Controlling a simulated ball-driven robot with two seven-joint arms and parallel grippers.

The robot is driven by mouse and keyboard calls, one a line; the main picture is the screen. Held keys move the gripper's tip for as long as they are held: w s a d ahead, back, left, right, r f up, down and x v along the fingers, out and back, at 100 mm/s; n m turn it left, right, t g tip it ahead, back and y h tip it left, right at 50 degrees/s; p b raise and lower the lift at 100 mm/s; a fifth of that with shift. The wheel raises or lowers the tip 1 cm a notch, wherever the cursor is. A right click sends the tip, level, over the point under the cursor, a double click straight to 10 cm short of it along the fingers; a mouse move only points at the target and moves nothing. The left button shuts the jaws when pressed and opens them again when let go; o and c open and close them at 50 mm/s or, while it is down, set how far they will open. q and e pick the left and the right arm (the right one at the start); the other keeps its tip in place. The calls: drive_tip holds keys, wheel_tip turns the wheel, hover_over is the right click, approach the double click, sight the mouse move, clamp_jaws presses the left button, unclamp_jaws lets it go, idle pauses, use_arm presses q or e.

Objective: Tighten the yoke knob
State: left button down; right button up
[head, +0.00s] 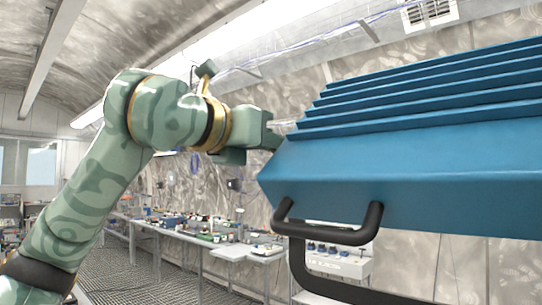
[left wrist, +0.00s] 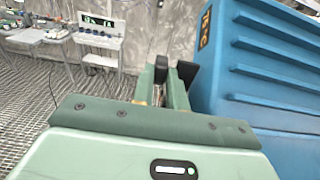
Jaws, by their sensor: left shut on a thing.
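A large blue finned housing (head: 400,175) fills the right of the head view, with a black bar handle (head: 330,232) on its lower face. My right gripper is not in view.
A long workbench (head: 215,243) with small items stands along the wall behind. A white bench unit with a green display (left wrist: 96,38) shows in the left wrist view. The grated floor (head: 120,275) is clear at the lower left.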

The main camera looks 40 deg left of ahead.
use_arm(q)
drive_tip(key=shift+d+f, duration=0.1)
drive_tip(key=shift+f, duration=0.15)
drive_tip(key=c, duration=1.7)
unclamp_jaws()
drive_tip(key=shift+r, duration=0.1)
drive_tip(key=s, duration=0.5)
drive_tip(key=s+a+p, duration=0.1)
drive_tip(key=s, duration=0.5)
drive_tip(key=s+r, duration=0.1)
drive_tip(key=s, duration=0.4)
drive_tip(key=shift+s+a+r, duration=0.1)
drive_tip(key=shift+s+a, duration=0.05)
drive_tip(key=shift+a, duration=0.1)
